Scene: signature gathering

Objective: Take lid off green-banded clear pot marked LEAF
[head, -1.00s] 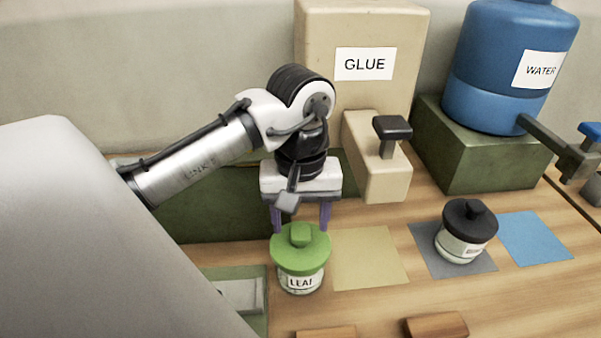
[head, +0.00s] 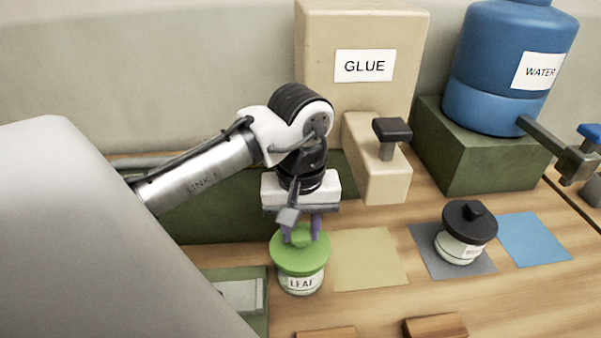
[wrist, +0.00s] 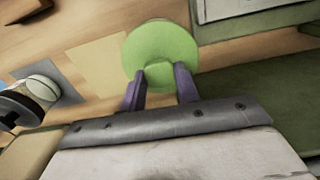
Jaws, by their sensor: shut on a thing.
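The LEAF pot (head: 301,284) is a clear pot with a white label, standing upright on the wooden bench in the head view. Its green lid (head: 300,258) sits on top of it. My gripper (head: 301,232) is above the pot with its purple fingers shut on the lid's knob. In the wrist view the green lid (wrist: 160,48) shows as a disc, with its square knob between the fingers of my gripper (wrist: 160,78). The knob is partly hidden by the fingers in the head view.
A black-lidded pot (head: 461,247) stands on a grey mat at right, beside a blue mat (head: 535,239). A bare yellow mat (head: 368,258) lies right of the LEAF pot. A GLUE dispenser (head: 350,100) and blue WATER tank (head: 490,75) stand behind. Wooden blocks (head: 436,326) lie in front.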

